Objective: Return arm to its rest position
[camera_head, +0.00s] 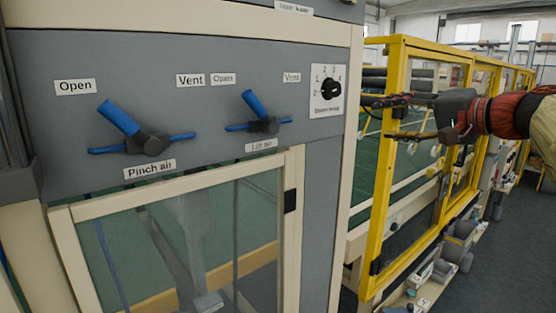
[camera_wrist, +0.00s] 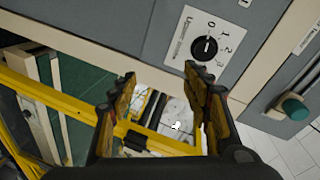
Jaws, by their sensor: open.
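My gripper (camera_head: 378,119) reaches in from the right in the head view, beside the grey control panel and in front of the yellow-framed guard. Its two fingers are apart with nothing between them. In the wrist view the open fingers (camera_wrist: 160,80) point up toward the panel, below the black rotary knob (camera_wrist: 204,47). The knob (camera_head: 331,89) sits on a white numbered plate at the panel's right edge in the head view. The gripper looks clear of the knob.
The panel carries a blue-handled "Pinch air" valve (camera_head: 119,118) and a "Lift air" valve (camera_head: 254,105). A glazed door (camera_head: 290,210) is below. The yellow guard frame (camera_head: 381,200) runs along the right. Open grey floor (camera_head: 500,275) lies at lower right.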

